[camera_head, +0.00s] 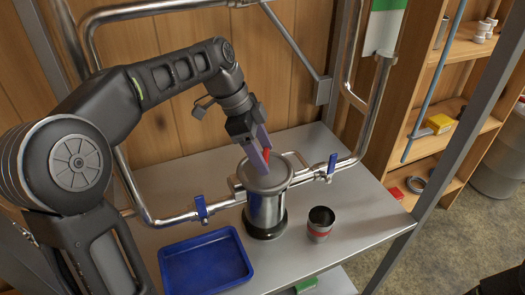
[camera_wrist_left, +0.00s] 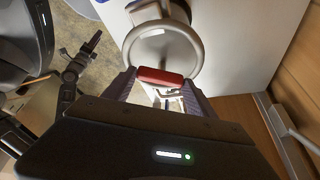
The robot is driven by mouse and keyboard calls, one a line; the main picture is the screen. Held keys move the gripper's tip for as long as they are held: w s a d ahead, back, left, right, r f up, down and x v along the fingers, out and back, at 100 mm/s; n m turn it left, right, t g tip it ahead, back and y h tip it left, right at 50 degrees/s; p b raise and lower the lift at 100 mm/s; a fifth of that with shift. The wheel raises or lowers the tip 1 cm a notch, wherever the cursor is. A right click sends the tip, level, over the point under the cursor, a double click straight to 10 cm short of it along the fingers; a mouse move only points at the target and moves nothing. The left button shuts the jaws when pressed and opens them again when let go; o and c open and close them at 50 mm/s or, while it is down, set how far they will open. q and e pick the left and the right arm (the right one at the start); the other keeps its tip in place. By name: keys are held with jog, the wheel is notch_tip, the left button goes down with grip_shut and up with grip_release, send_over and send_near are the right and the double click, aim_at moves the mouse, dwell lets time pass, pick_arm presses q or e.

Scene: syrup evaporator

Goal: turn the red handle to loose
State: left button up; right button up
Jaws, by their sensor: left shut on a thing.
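The red handle (camera_head: 267,155) is at the back of the steel canister (camera_head: 264,208), by its lid. My left gripper (camera_head: 262,156) reaches down from the upper left, with its purple fingers on either side of the handle. In the left wrist view the red handle (camera_wrist_left: 160,77) lies crosswise between the two fingertips (camera_wrist_left: 160,82), and the gripper is shut on it. The canister's round lid (camera_wrist_left: 163,52) shows just beyond the handle. The handle's mount is partly hidden by the fingers.
A blue tray (camera_head: 205,262) and a dark cup with a red band (camera_head: 320,224) stand in front of the canister. Steel pipes with blue valve levers (camera_head: 201,207) (camera_head: 332,164) flank it. A wooden shelf (camera_head: 450,135) stands at right.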

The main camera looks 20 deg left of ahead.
pick_arm(q)
jog(key=shift+b, duration=0.3)
jog(key=shift+c, duration=0.3)
jog(key=shift+f+n+t+b, duration=0.15)
jog(key=shift+n+t+b, duration=0.35)
jog(key=shift+n, duration=0.4)
jog(key=shift+s+d+n+t+y+b, duration=0.15)
jog(key=shift+n+t+y+b, duration=0.25)
jog(key=shift+n+b, duration=0.65)
jog(key=n, duration=0.2)
jog(key=n+y+b, duration=0.1)
jog(key=n, duration=0.2)
jog(key=shift+t+y, duration=0.3)
jog(key=shift+t, duration=0.1)
jog(key=n+y+b, duration=0.1)
jog(key=n, duration=0.2)
jog(key=n+y, duration=0.1)
jog(key=n, duration=0.2)
jog(key=shift+d+t+b, duration=0.2)
jog(key=shift+t+b, duration=0.1)
jog(key=shift+b, duration=0.1)
jog(key=n+y, duration=0.1)
jog(key=n, duration=0.2)
jog(key=n+y, duration=0.1)
jog(key=n, duration=0.2)
jog(key=shift+d+g+y, duration=0.15)
jog(key=shift+g+y, duration=0.15)
jog(key=shift+g, duration=0.1)
jog(key=shift+n, duration=0.25)
